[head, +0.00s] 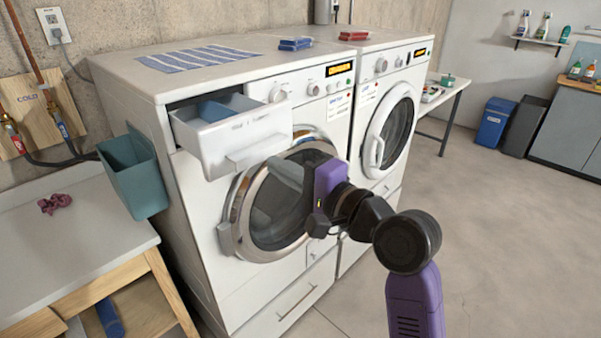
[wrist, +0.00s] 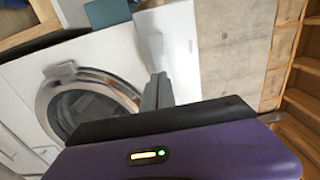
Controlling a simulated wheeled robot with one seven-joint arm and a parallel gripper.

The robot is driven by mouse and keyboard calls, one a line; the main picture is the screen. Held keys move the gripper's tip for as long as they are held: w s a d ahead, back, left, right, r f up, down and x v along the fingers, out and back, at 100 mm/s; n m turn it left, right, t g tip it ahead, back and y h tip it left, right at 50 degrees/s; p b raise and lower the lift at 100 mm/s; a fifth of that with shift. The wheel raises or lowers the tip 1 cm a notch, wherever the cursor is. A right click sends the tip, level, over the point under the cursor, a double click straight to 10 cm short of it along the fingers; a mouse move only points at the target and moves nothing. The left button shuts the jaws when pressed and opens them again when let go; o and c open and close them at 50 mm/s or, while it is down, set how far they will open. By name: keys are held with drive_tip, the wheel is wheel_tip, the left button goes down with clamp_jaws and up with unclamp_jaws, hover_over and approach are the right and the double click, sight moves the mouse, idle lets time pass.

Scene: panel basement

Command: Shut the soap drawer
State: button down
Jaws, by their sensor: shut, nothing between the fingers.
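The soap drawer (head: 232,138) is a white box at the top left of the near washing machine (head: 270,300). It stands pulled well out of its slot, with a blue compartment inside. A pale box-shaped part that looks like the drawer (wrist: 168,45) also shows in the wrist view, beyond the fingers. My gripper (head: 312,188) is in front of the washer's round door, lower and to the right of the drawer front. Its fingers (wrist: 157,92) are together and hold nothing. I cannot tell the exact gap to the drawer; no contact shows.
The round door (head: 285,200) is closed behind my gripper. A teal bin (head: 135,178) hangs at the washer's left side, above a white-topped bench (head: 75,235). A second machine (head: 390,130) stands to the right. The floor (head: 480,240) at right is clear.

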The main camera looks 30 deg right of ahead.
drive_tip(key=shift+x, duration=0.8)
drive_tip(key=shift+w, duration=0.1)
drive_tip(key=x, duration=1.5)
drive_tip(key=shift+w+a+f, duration=0.1)
drive_tip(key=shift+w, duration=0.4)
drive_tip(key=shift+w+a, duration=0.1)
drive_tip(key=shift+a, duration=0.05)
drive_tip(key=shift+r, duration=0.3)
